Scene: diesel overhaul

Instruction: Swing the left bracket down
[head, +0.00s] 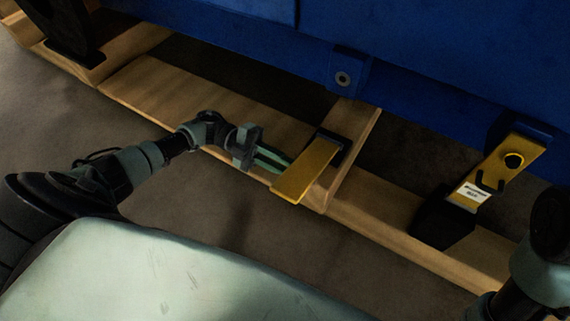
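The left bracket is a flat yellow plate (306,171). It lies tilted down and outward from a black hinge (335,146) on the wooden beam, apart from the blue lug (343,78) above it. My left gripper (286,164) is at the bracket's left edge, its green fingers pointing at it. The fingertips are close to the plate; whether they touch it is unclear. The fingers lie close together, and I cannot tell whether they are open or shut. My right gripper is not in view.
A second yellow bracket (514,157) with a white label and black hook stands raised against the blue body (440,45) at the right. Wooden beams (390,217) run below the blue body. Grey floor (200,200) is open in front. My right arm shows at the lower right.

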